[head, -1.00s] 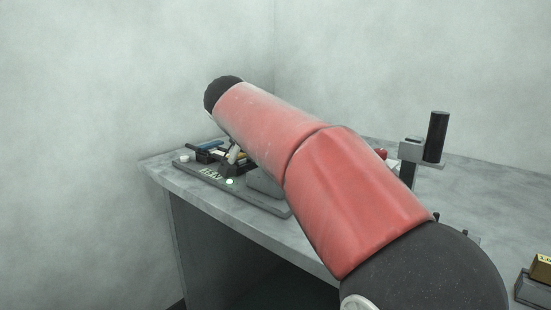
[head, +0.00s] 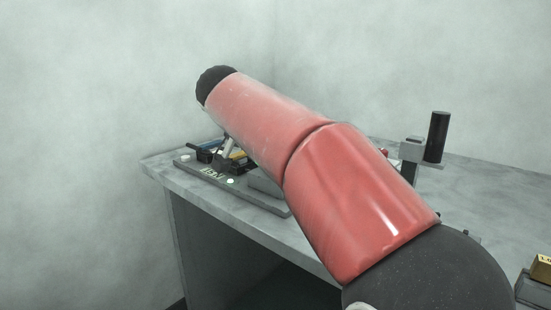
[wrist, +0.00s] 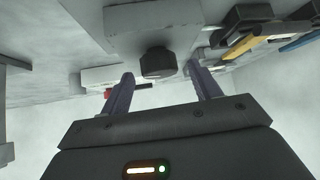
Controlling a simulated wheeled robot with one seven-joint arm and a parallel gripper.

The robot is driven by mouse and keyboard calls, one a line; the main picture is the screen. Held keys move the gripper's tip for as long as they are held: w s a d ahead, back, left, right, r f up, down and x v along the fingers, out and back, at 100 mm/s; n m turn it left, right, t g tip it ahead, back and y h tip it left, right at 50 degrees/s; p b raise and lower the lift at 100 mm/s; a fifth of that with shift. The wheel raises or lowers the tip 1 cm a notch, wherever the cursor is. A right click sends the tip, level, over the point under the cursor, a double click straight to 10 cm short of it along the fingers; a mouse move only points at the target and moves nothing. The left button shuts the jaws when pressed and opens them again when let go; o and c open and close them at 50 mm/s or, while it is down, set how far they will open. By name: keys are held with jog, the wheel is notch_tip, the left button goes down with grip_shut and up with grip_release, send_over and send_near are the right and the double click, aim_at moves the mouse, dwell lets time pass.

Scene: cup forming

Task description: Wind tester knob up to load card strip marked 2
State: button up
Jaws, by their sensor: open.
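In the wrist view a dark round knob (wrist: 158,62) sticks out from a light grey block (wrist: 150,28), which I take to be the tester. My gripper (wrist: 161,70) is open, with one finger to each side of the knob; I cannot tell whether either finger touches it. In the head view my arm covers most of the tester. Part of a grey box (head: 265,183) shows on a dark base plate (head: 268,205). No load card strip or its number can be read.
Yellow-handled (wrist: 250,40) and blue (wrist: 300,42) items lie to the right in the wrist view. On the grey bench (head: 240,222) a post with a black cylinder (head: 437,137) stands at the right. A brown block (head: 541,270) sits at the far right edge.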

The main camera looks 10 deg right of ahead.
jog(key=v, duration=0.5)
jog(key=shift+s+a+r, duration=0.15)
dwell(0.8)
